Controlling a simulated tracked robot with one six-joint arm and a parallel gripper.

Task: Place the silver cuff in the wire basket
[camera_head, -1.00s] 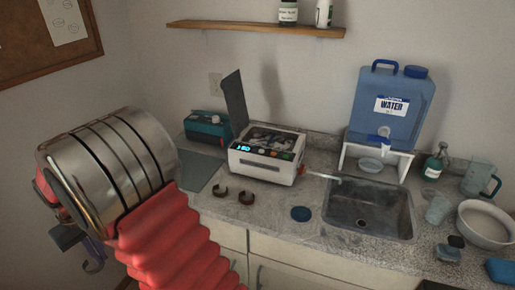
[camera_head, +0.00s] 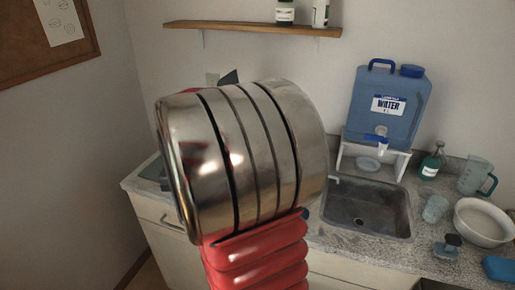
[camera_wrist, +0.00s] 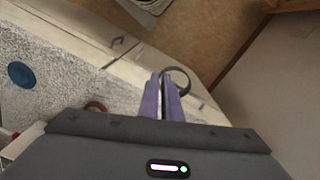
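In the wrist view my gripper (camera_wrist: 172,76) has two purple fingers closed on a thin, dark grey ring, which looks like the silver cuff (camera_wrist: 187,74). The ring sticks up and right from the fingertips, off the counter's front edge. In the head view the gripper and cuff are hidden behind my large metal and red arm. At the wrist view's top edge, a pale-rimmed object (camera_wrist: 146,8) is partly cut off on the floor. I cannot tell whether it is the wire basket.
A reddish-brown cuff (camera_wrist: 97,106) and blue disc (camera_wrist: 21,75) lie on the counter (camera_wrist: 60,62). In the head view, a sink (camera_head: 368,207), water tank (camera_head: 388,105), white bowl (camera_head: 484,222) and soap bottle (camera_head: 432,163) stand right of my arm.

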